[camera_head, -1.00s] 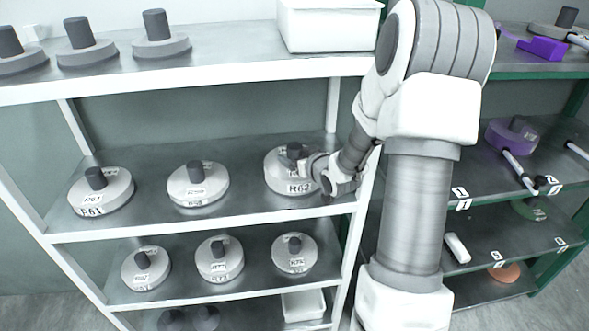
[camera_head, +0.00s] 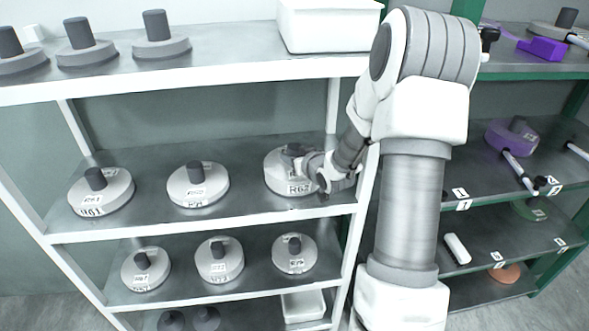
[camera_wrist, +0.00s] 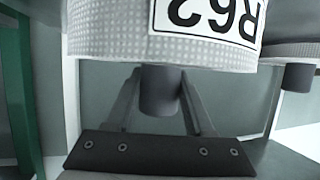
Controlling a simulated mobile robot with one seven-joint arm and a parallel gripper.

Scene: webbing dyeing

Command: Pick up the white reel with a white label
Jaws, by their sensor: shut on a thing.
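The white reel (camera_head: 273,177) with a white label marked R62 is at the right end of the middle shelf (camera_head: 240,215) of the white rack. It has a dark grey knob on top. My gripper (camera_head: 301,160) reaches in from the right and is shut on this knob. In the wrist view the reel (camera_wrist: 110,40) fills the top, with its label upside down. The knob (camera_wrist: 160,92) sits between the two fingers (camera_wrist: 160,85). The fingers hide part of the knob in the head view. I cannot tell whether the reel is clear of the shelf.
Two similar labelled reels (camera_head: 115,190) (camera_head: 212,190) stand to the left on the same shelf. Several more stand on the shelves above and below. A white bin (camera_head: 330,28) is on the top shelf. The white rack post (camera_head: 366,195) is close to my arm. A green rack stands to the right.

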